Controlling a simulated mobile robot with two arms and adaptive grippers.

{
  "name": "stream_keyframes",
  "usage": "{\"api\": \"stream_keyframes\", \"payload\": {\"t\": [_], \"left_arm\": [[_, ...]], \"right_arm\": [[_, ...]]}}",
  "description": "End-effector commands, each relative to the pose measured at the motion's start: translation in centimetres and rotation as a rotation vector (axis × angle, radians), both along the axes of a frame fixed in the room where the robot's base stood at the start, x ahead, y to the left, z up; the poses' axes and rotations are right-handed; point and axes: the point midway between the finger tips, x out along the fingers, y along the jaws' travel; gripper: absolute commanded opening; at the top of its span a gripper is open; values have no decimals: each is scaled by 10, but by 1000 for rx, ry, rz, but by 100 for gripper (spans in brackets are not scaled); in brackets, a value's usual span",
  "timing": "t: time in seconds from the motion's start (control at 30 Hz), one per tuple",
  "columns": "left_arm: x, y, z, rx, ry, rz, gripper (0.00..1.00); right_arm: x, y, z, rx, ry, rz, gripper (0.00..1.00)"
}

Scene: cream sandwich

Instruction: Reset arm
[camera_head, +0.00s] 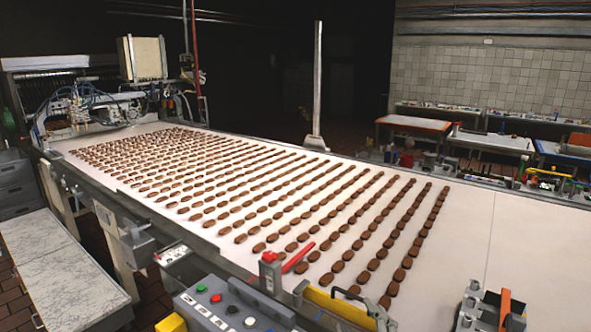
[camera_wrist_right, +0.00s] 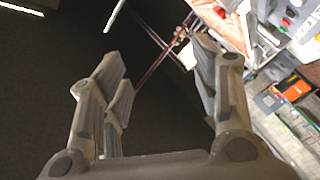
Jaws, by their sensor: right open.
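My right gripper (camera_wrist_right: 163,80) shows in the right wrist view with its two grey fingers spread wide apart. Nothing is between the fingers; a dark background shows through the gap. Neither gripper can be made out in the head view. My left gripper is in no view.
A long white conveyor (camera_head: 464,225) crosses the head view, carrying many rows of brown oval biscuits (camera_head: 260,247). A control box with buttons (camera_head: 228,305) stands at its near edge. A grey cabinet (camera_head: 60,270) is at left. Work tables (camera_head: 413,123) stand at the back right.

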Motion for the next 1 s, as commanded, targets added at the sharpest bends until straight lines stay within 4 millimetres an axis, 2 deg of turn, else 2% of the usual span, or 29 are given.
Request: {"api": "stream_keyframes", "payload": {"t": [0.03, 0.1, 0.2, 0.3, 0.43, 0.63, 0.67, 0.7, 0.8, 0.87, 1.0], "left_arm": [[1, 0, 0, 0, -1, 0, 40], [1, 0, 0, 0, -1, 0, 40], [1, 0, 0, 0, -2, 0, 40], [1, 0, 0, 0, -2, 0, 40], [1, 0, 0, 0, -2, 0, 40], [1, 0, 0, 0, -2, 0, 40], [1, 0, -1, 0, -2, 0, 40], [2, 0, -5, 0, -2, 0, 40], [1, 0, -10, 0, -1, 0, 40], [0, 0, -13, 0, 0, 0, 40], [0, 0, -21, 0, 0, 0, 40]], "right_arm": [[-15, -15, -32, 71, 134, -51, 57], [-41, -34, -74, 167, 320, -126, 57], [-86, -54, -124, 281, 561, -229, 57], [-130, -64, -159, 364, 749, -314, 57], [-182, -72, -187, 436, 949, -408, 57], [-258, -78, -211, 511, 1201, -535, 57], [-265, -79, -215, 517, 1230, -550, 57], [-258, -78, -232, 512, 1224, -545, 57], [-251, -77, -261, 507, 1230, -546, 57], [-248, -76, -280, 504, 1236, -547, 57], [-244, -75, -330, 497, 1253, -550, 57]]}}
